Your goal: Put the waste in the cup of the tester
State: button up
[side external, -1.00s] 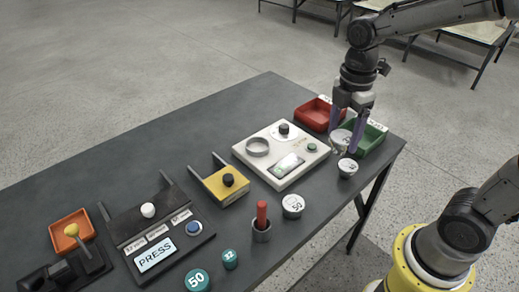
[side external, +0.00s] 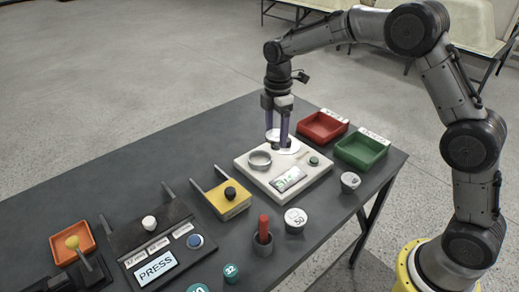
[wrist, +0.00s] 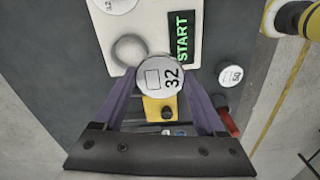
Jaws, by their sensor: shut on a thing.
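My gripper (side external: 277,138) is shut on a round white-topped piece marked 32 (wrist: 153,77), seen between the purple fingers in the wrist view. In the side view the piece (side external: 272,134) is mostly hidden by the fingers. The gripper hangs over the back left part of the white tester (side external: 318,172). The tester's grey ring-shaped cup (side external: 260,160) is empty and lies just in front of the gripper; it also shows in the wrist view (wrist: 117,52), apart from the held piece. The tester's screen (wrist: 181,38) reads START in green.
A red tray (side external: 321,128) and a green tray (side external: 362,150) stand right of the tester. White-topped pieces (side external: 296,220) (side external: 350,182) stand in front.

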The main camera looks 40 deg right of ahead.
jog(key=w+f, duration=0.6)
jog(key=shift+w+a+f, duration=0.1)
jog(key=shift+a, duration=0.05)
jog(key=shift+w+f, duration=0.2)
jog(key=shift+f, duration=1.5)
jog(key=shift+s+f, duration=0.1)
jog(key=shift+f, duration=0.05)
jog(key=o, duration=1.6)
jog(key=shift+c, duration=0.2)
